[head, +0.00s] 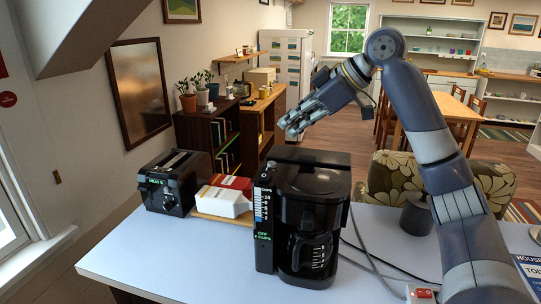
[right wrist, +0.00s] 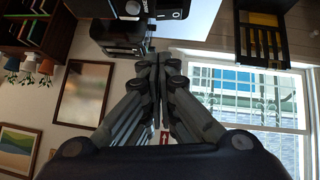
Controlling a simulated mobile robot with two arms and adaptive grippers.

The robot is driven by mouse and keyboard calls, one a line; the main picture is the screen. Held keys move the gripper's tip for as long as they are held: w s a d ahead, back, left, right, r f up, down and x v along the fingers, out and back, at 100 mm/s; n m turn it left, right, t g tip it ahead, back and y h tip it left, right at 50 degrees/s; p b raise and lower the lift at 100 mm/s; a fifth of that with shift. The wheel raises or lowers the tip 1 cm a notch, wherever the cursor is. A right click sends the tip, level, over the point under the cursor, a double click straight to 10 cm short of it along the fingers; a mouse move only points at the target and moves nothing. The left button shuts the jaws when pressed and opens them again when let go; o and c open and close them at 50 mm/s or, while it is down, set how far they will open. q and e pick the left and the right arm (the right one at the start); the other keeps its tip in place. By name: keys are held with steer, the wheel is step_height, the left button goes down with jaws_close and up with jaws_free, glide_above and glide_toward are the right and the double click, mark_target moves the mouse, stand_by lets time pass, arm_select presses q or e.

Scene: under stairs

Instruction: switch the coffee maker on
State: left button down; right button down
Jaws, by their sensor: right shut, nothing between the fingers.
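The black coffee maker (head: 318,185) stands on the pale table, its glass carafe (head: 312,254) in place below the lid. A display (head: 263,236) on its front left shows green text that reads OFF and a cup count. My right gripper (head: 284,128) is above and behind the coffee maker, apart from it, pointing left. Its fingers are shut and empty; they also show closed together in the right wrist view (right wrist: 155,62). My left gripper is in neither view.
A black toaster (head: 173,182) and a red-and-white box (head: 222,196) stand left of the coffee maker. A white power strip with a red switch (head: 423,293) lies at the front right. A dark round weight (head: 417,214) and cables lie to the right. The table's front left is clear.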

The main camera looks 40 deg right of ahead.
steer(key=p, duration=0.2)
glide_above(270, 171)
steer(key=f, duration=0.5)
steer(key=shift+s+a, duration=0.2)
steer(key=shift+s, duration=0.1)
steer(key=shift+w+d+f, duration=0.1)
steer(key=shift+w+f, duration=0.1)
steer(key=shift+f, duration=0.45)
steer(key=shift+w+f, duration=0.15)
steer(key=shift+f, duration=0.45)
steer(key=shift+d+f, duration=0.2)
steer(key=shift+f, duration=0.75)
